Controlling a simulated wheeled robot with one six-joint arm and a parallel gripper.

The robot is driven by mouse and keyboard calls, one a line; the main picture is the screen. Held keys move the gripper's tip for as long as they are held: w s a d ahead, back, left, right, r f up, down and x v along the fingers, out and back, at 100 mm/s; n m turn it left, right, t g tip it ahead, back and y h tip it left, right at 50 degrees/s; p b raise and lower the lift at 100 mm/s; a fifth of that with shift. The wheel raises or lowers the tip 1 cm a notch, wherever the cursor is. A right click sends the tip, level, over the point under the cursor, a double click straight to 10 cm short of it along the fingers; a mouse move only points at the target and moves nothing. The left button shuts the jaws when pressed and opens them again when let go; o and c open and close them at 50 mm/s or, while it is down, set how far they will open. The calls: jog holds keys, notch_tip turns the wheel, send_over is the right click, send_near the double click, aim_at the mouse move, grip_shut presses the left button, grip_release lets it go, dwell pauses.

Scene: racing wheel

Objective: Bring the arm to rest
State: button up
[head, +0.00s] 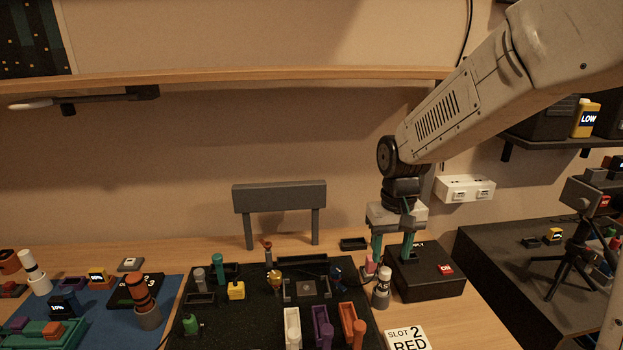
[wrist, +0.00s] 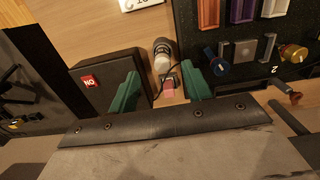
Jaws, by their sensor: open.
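My gripper (head: 391,246) hangs from my arm, pointing down above the right part of the wooden table (head: 470,305). Its two green fingers are apart, and nothing is held between them. In the wrist view my gripper (wrist: 160,92) is open too. A small pink-red piece (wrist: 169,85) shows between and beyond the fingertips, and a white and grey cylinder (wrist: 162,54) stands just past it. The cylinder also shows in the head view (head: 382,288), below the fingers. Whether the fingers touch the small piece cannot be told.
A black box (head: 432,275) with a red label stands right beside my fingers. A black board (head: 255,325) with several coloured parts lies to the left, with a grey sign stand (head: 280,197) behind it. A "SLOT 2 RED" card (head: 407,338) lies in front.

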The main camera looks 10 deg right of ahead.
jog(key=s+d+r+t, duration=0.1)
jog(key=s+r, duration=0.4)
jog(key=s, duration=0.7)
jog(key=s+d+r, duration=0.2)
jog(key=s+r, duration=0.3)
jog(key=s, duration=0.7)
jog(key=shift+s+t, duration=0.4)
